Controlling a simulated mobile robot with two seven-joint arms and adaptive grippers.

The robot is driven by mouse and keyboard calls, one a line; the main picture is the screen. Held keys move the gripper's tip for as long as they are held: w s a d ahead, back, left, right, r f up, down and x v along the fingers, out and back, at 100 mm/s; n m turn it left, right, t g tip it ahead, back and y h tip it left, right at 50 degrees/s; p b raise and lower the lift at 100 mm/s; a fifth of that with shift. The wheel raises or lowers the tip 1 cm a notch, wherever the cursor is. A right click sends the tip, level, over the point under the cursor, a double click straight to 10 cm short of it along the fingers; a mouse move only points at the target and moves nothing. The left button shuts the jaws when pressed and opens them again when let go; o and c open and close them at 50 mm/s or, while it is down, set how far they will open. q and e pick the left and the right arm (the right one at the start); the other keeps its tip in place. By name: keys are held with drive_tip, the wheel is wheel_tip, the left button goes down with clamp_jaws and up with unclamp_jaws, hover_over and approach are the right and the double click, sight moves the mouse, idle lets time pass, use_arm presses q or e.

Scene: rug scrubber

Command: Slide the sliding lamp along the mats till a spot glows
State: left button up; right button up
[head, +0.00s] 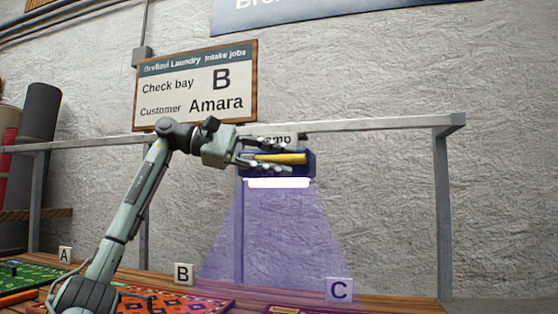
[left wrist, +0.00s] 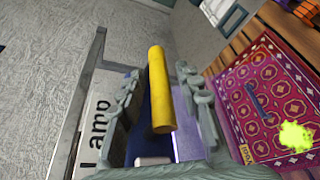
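The sliding lamp (head: 309,165) is a dark blue box with a yellow bar handle (head: 280,159), hanging from the grey rail. Its white tube is lit and casts a violet cone down between markers B and C. My left gripper (head: 276,158) is at the handle, one finger above and one below. In the left wrist view the yellow handle (left wrist: 160,90) lies between the spread fingers, with gaps visible on both sides. A bright yellow-green spot (left wrist: 295,137) glows on a patterned magenta mat (left wrist: 236,118) there. My right gripper is out of view.
The rail (head: 370,124) runs on to the right post (head: 443,200), clear beyond the lamp. Below are markers A (head: 65,255), B (head: 183,274) and C (head: 339,290) with mats on a wooden table. A wall board (head: 196,86) reads "Check bay B, Customer Amara".

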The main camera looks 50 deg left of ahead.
use_arm(q)
drive_tip(key=v, duration=1.2)
drive_tip(key=shift+a, duration=0.1)
